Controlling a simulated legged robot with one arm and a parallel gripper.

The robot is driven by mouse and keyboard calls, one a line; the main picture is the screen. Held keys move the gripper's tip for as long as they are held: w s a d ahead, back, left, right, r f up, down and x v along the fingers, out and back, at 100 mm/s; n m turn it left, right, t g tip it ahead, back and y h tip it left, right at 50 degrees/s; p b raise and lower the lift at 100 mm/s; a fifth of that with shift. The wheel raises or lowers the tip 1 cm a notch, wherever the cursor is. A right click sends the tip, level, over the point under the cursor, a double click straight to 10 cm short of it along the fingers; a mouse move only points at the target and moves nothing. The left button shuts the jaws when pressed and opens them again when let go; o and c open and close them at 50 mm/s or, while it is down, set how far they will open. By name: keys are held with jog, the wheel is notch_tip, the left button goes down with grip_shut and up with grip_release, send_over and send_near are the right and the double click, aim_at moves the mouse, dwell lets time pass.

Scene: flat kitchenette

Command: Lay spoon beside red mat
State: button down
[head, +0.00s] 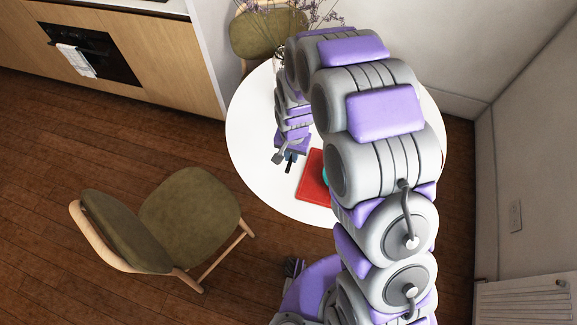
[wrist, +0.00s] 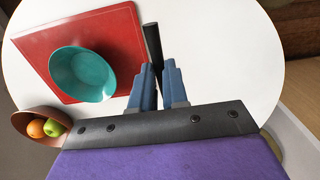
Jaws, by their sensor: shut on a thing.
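The spoon (wrist: 152,42) shows as a dark, narrow piece between my gripper's fingertips (wrist: 159,70) in the wrist view. My gripper is shut on it, and the fingers hide part of it. The spoon is just right of the red mat (wrist: 110,28) there, close to its edge; I cannot tell whether it touches the table. In the head view my gripper (head: 289,158) is low over the white table, left of the red mat (head: 313,186). My arm covers part of the mat there.
A teal bowl (wrist: 84,73) sits on the mat. A brown bowl (wrist: 32,121) with an orange and a green fruit stands beside the mat. The round white table (head: 256,120) has clear room left of my gripper. A green chair (head: 190,210) stands near the table.

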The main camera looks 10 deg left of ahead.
jog(key=s+a+f+m, duration=0.1)
jog(key=s+a+f, duration=0.25)
jog(key=s, duration=0.35)
jog(key=s+a+f, duration=0.2)
jog(key=s+f, duration=0.3)
jog(key=s, duration=0.3)
jog(key=w, duration=0.3)
jog(key=w+f, duration=0.1)
jog(key=w, duration=0.2)
jog(key=w+f+b, duration=0.1)
jog(key=w, duration=0.2)
jog(key=shift+w+a, duration=0.1)
jog(key=shift+a, duration=0.1)
send_over(281, 175)
jog(key=s, duration=0.1)
jog(key=shift+d+b, duration=0.4)
jog(key=shift+w, duration=0.5)
jog(key=f, duration=0.2)
jog(key=a+f+b, duration=0.1)
jog(key=f, duration=0.1)
jog(key=shift+d+r, duration=0.15)
jog(key=shift+d, duration=0.35)
jog(key=c, duration=1.4)
grip_release()
jog(key=shift+o, duration=1.3)
jog(key=shift+a, duration=0.35)
